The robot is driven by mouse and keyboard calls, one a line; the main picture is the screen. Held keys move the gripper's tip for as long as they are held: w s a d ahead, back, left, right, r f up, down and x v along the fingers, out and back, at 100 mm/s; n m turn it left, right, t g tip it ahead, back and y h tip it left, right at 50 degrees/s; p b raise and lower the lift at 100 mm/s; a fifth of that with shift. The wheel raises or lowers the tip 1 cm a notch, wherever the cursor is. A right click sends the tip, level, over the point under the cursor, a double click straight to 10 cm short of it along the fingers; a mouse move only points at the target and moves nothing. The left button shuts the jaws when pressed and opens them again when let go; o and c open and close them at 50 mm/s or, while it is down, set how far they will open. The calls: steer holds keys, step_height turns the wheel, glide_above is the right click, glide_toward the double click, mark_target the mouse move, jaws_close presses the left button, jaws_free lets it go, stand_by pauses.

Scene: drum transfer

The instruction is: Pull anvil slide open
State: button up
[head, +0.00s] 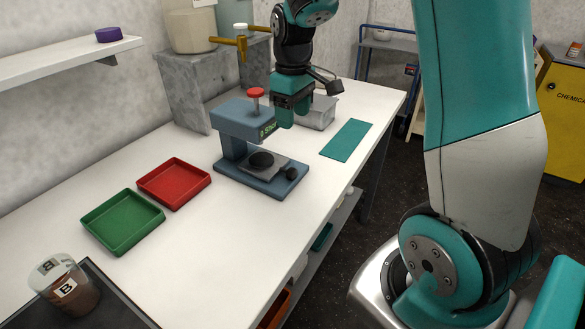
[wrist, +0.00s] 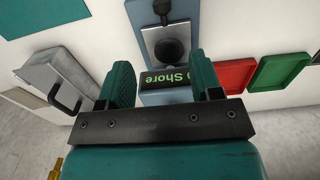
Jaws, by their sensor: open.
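The blue Shore tester (head: 240,122) stands upright on the white bench. Its anvil slide (head: 276,168) is a grey metal plate with a black disc (head: 261,160) on top, low on the tester's base. A black knob (head: 292,174) is at the slide's front end. In the wrist view the slide plate (wrist: 153,38) and knob (wrist: 162,8) show beyond the fingers. The "Shore" label (wrist: 175,78) shows between the fingers in the wrist view.
A red tray (head: 174,183) and a green tray (head: 123,221) lie left of the tester. A teal mat (head: 346,140) and a grey metal box (head: 318,116) are to the right. A jar marked B (head: 72,290) stands at the near left. The bench front by the knob is clear.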

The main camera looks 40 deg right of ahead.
mark_target(293, 169)
step_height(293, 169, down, 16)
steer(key=shift+s+a+f+p, duration=0.1)
steer(key=shift+p, duration=0.45)
